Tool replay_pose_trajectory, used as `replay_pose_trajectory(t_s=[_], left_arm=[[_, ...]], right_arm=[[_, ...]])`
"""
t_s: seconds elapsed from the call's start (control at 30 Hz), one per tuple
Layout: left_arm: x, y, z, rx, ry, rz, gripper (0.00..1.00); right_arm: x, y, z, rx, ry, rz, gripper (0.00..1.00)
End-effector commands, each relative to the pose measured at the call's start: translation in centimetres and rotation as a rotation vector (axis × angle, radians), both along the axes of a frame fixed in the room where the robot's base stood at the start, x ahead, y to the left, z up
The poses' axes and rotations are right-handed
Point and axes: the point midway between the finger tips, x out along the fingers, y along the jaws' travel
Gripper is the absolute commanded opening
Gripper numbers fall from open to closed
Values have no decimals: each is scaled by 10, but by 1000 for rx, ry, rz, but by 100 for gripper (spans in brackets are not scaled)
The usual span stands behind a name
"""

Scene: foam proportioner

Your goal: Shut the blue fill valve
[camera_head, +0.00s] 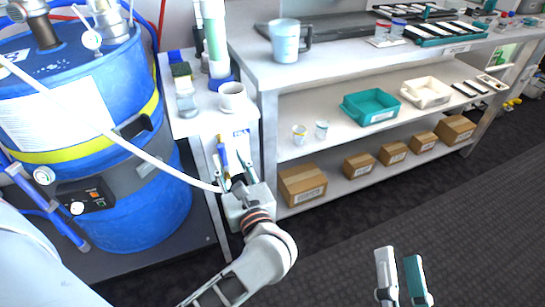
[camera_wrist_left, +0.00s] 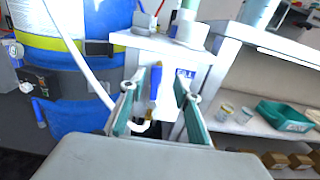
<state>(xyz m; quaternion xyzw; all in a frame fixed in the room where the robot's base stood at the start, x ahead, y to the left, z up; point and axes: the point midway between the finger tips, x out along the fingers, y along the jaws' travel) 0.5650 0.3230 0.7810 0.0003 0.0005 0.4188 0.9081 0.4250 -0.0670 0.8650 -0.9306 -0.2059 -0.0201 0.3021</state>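In the left wrist view the blue handle (camera_wrist_left: 155,80) shows between the fingers, above a white curved spout or hose end. My left gripper (camera_head: 235,162) is open at the front of the stand; its fingers (camera_wrist_left: 156,92) are spread on either side of the handle in the wrist view. I cannot tell whether they touch it. My right gripper (camera_head: 401,272) is open and empty over the floor at the lower right.
A white hose (camera_head: 142,152) runs from the blue drum (camera_head: 150,205) to the stand near my left gripper. A white cup (camera_head: 232,96) and bottles stand on the stand (camera_head: 205,125). A shelved bench (camera_head: 330,75) with trays and boxes extends right.

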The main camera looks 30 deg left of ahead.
Motion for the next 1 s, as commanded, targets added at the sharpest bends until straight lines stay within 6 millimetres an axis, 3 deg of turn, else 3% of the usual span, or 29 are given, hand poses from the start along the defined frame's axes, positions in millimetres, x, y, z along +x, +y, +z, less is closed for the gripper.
replay_pose_trajectory(t_s=[0.07, 0.27, 0.57, 0.8, 1.0], left_arm=[[-10, -12, 0, -4, 2, -1, 32], [-13, -10, 43, 217, 21, -27, 32], [-20, -26, 95, 589, 94, -69, 32], [-27, -54, 126, 938, 185, -103, 32], [-33, -84, 135, 1243, 283, -136, 32]], right_arm=[[0, 0, 2, 0, -3, 0, 40], [0, 0, 28, 0, -46, 0, 40], [-2, 0, 65, 0, -102, 0, 40], [-4, 0, 97, 0, -149, 0, 40], [-6, 0, 123, 0, -184, 0, 40]])
